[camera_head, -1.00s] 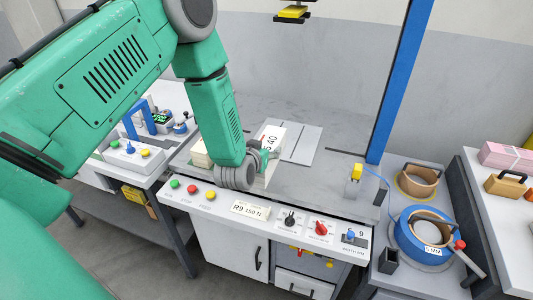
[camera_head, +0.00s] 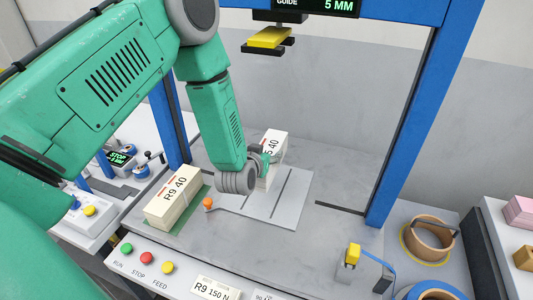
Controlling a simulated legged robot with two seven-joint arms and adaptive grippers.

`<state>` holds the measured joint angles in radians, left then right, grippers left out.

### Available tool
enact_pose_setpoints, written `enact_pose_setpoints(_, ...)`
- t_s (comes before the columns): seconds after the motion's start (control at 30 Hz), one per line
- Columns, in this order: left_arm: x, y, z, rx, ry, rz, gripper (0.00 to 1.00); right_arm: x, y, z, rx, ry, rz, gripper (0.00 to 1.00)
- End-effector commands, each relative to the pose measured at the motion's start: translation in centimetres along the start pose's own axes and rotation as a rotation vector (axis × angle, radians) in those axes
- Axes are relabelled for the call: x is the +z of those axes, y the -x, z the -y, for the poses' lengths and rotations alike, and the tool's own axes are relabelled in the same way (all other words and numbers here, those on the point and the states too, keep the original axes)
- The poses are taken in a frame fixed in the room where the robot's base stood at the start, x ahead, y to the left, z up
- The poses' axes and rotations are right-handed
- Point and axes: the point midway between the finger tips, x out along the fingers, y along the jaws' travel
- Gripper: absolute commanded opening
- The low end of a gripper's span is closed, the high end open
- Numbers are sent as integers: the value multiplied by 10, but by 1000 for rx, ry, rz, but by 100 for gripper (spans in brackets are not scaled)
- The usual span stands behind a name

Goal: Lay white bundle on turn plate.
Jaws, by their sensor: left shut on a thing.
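The white bundle (camera_head: 274,143), printed with "40", is in my left gripper (camera_head: 264,162). The gripper is shut on its near part and hides much of its lower side. The bundle is over the back left part of the grey turn plate (camera_head: 290,200); I cannot tell whether it touches the plate. The plate has a dark line across it and an orange knob (camera_head: 208,203) at its left corner. A second white bundle (camera_head: 172,203), marked "R9 40", lies on a green mat (camera_head: 191,214) to the left. My right gripper is not in view.
Blue posts (camera_head: 405,130) frame the bench, with a yellow head (camera_head: 269,38) hanging above the back. Buttons line the front panel (camera_head: 150,262). A small yellow-topped block (camera_head: 353,254) stands at the front right. The grey bench top right of the plate is mostly clear.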

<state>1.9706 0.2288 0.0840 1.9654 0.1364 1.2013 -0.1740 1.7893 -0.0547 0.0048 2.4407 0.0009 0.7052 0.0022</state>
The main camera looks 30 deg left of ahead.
Motion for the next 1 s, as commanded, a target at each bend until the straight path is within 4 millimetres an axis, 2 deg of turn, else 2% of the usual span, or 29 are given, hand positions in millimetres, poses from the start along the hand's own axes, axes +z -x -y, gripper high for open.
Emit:
enact_pose_setpoints(0.47, -1, -2, 1, 8, -6, -6, 6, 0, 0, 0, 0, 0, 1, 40)
enact_pose_setpoints(0.67, 10, -7, 1, 8, -4, -7, 6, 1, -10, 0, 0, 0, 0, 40)
enact_pose_setpoints(1.0, 41, -20, 0, 8, -5, -6, 6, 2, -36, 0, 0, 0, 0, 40)
